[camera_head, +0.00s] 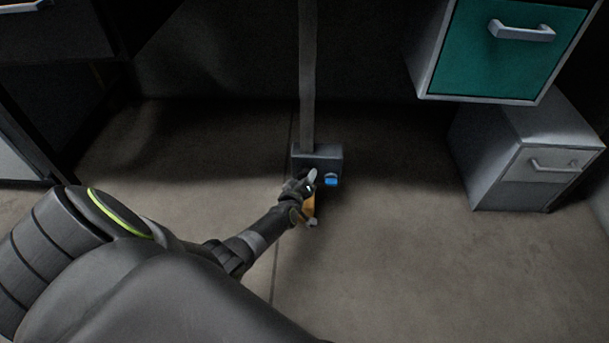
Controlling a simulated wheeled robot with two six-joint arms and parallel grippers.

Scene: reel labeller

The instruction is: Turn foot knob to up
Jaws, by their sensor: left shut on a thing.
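A grey box (318,158) sits low on the floor at the foot of a grey post, in the middle of the head view. My left gripper (308,184) reaches down to the front of this box, left of a small blue part (331,181). It is shut on what looks like the foot knob, which is mostly hidden by the fingers, so its setting cannot be read. An orange part (309,208) shows just below the gripper. My right gripper is not in view.
The grey post (307,80) rises from the box. A teal-fronted drawer (507,55) hangs at the upper right, with a grey drawer cabinet (525,150) below it. Dark furniture stands at the left. The floor (400,260) in front is clear.

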